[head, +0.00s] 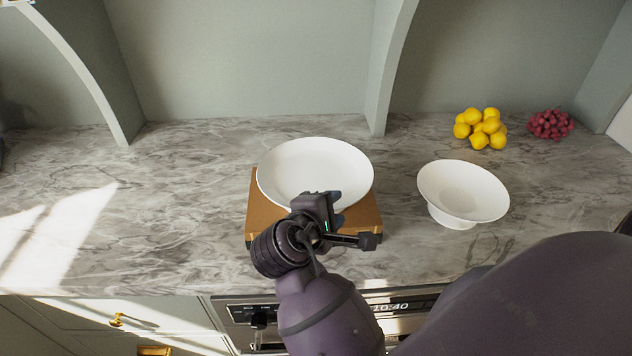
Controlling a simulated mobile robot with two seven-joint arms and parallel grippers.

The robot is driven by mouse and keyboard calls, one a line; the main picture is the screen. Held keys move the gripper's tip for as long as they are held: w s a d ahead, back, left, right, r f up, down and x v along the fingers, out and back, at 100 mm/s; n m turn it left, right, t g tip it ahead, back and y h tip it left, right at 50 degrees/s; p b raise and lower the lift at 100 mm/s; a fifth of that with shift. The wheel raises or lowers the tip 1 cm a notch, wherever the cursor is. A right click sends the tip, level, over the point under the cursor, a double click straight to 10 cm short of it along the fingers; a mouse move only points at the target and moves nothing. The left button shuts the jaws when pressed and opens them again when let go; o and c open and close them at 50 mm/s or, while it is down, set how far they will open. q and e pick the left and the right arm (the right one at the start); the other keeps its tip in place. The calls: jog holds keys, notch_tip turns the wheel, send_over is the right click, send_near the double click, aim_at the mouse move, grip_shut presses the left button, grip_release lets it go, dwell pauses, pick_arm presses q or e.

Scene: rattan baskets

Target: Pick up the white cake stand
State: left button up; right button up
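A wide, shallow white dish (315,165), which looks like the cake stand, is on a brown board or box (262,215) on the counter. Its underside is hidden. A second white footed dish (463,188) stands on the counter to the right, with its short foot showing. My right gripper (337,197) is at the near rim of the dish on the brown board, overlapping it in the picture. The gripper's own body hides its fingers, so I cannot tell whether they touch or hold the rim. My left gripper is not in view.
Several lemons (481,128) and a bunch of red grapes (550,124) lie at the back right of the marble counter (150,200). Grey arched partitions (392,70) meet the counter's back. The counter's left side is mostly clear. Below its front edge are drawers and an oven panel (400,303).

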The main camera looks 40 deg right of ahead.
grip_shut()
dwell(1.4)
